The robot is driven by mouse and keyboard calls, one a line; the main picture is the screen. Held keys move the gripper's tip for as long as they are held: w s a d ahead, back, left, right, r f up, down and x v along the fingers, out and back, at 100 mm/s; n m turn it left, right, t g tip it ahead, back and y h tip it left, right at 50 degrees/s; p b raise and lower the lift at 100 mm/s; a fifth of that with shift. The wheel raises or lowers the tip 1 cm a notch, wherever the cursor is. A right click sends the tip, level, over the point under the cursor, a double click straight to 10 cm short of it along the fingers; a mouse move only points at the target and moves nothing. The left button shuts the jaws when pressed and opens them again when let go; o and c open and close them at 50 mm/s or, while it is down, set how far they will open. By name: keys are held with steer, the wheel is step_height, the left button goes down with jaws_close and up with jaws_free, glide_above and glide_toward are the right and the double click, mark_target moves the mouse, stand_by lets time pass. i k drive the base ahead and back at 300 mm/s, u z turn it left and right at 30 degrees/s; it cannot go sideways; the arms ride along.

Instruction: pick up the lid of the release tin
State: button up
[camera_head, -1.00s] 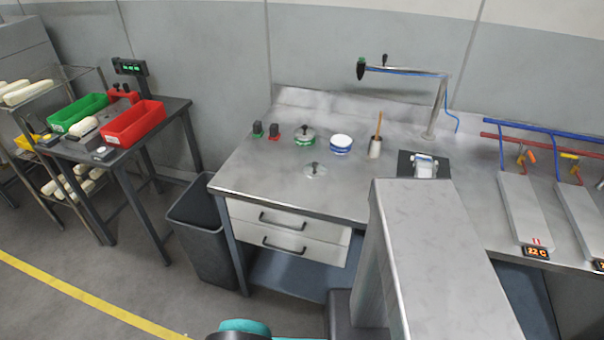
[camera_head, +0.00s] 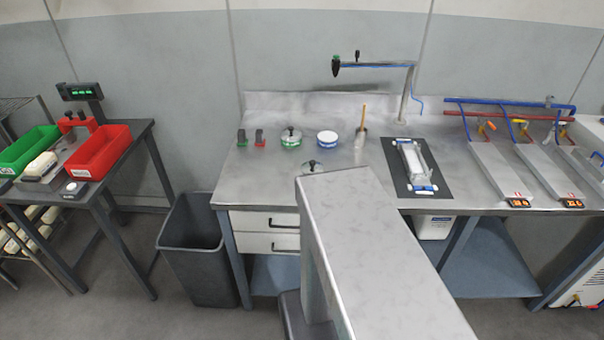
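A tin with a green band (camera_head: 291,142) stands on the steel bench with a knobbed metal lid (camera_head: 290,132) on it. Right of it stands a white tin with a blue band (camera_head: 327,139); its top looks white and has no knob. A separate pale lid with a dark knob (camera_head: 312,165) lies on the bench in front of the tins, close to the edge of my grey body part in the picture. I cannot read any label, so I cannot tell which tin is the release tin.
The steel bench (camera_head: 258,182) also bears small green and red items, a brush in a holder (camera_head: 361,134), a black mat (camera_head: 398,180) and sloped metal plates (camera_head: 500,168). A grey bin (camera_head: 195,250) stands left of the bench. A side table holds a red tray (camera_head: 98,152).

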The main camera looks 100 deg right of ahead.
mark_target(312, 166)
steer(key=i, duration=0.8)
steer(key=u, duration=0.05)
steer(key=k, duration=0.15)
steer(key=z, duration=2.95)
steer(key=i, duration=0.35)
steer(key=u, duration=0.05)
